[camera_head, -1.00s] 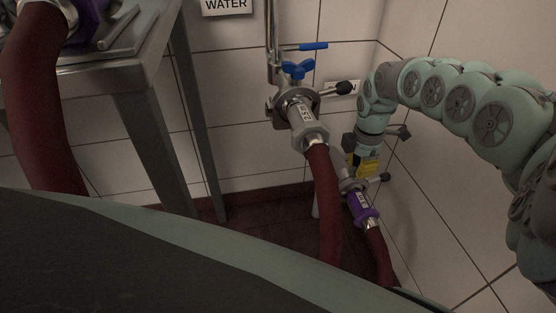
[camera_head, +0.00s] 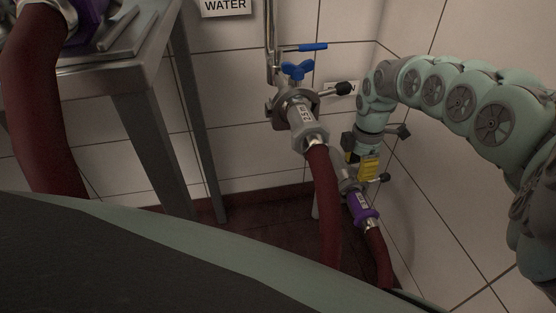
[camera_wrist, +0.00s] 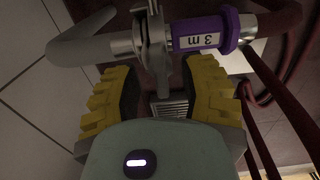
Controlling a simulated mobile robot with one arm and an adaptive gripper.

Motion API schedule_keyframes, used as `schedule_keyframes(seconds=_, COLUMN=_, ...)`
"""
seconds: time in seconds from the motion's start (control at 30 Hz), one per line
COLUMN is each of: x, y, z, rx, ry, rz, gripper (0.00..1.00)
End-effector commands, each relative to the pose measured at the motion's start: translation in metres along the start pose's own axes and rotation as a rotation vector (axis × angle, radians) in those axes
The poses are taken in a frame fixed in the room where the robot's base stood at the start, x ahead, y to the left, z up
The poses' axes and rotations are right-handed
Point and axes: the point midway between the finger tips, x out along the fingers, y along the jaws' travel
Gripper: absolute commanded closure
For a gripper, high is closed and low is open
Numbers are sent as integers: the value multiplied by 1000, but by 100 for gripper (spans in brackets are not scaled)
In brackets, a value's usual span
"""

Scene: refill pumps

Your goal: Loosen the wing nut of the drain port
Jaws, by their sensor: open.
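The drain port's pipe clamp (camera_head: 350,187) is low by the wall in the head view, joined to a purple-collared hose coupling (camera_head: 360,206). A dark-tipped piece (camera_head: 384,177) sticks out right of the clamp. My gripper (camera_head: 368,168) is just above the clamp; its yellow fingers (camera_wrist: 165,92) are open. A thin metal part from the clamp reaches between them, with no clear contact. I cannot clearly make out the wing nut's shape.
The water port's clamp (camera_head: 292,103), with a blue handle (camera_head: 298,70) and dark red hose (camera_head: 325,190), stands left of my gripper. A steel table (camera_head: 140,90) is further left. The tiled wall (camera_head: 440,210) is close on the right.

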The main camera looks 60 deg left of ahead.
Motion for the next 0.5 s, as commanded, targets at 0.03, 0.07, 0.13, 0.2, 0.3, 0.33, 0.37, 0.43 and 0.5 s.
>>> schedule_keyframes(seconds=0.03, x=-5, y=0, z=2, rx=2, ry=-2, rz=2, gripper=59)
schedule_keyframes(seconds=0.07, x=-9, y=0, z=2, rx=2, ry=-2, rz=2, gripper=59)
schedule_keyframes(seconds=0.13, x=-18, y=0, z=3, rx=4, ry=-3, rz=1, gripper=59)
schedule_keyframes(seconds=0.2, x=-29, y=-1, z=4, rx=4, ry=-7, rz=1, gripper=59)
schedule_keyframes(seconds=0.3, x=-50, y=0, z=4, rx=4, ry=-5, rz=3, gripper=59)
schedule_keyframes(seconds=0.33, x=-56, y=-1, z=3, rx=3, ry=-5, rz=1, gripper=59)
schedule_keyframes(seconds=0.37, x=-62, y=0, z=3, rx=4, ry=-5, rz=3, gripper=59)
schedule_keyframes(seconds=0.43, x=-78, y=1, z=3, rx=4, ry=-5, rz=7, gripper=59)
schedule_keyframes(seconds=0.5, x=-89, y=0, z=3, rx=4, ry=-5, rz=5, gripper=59)
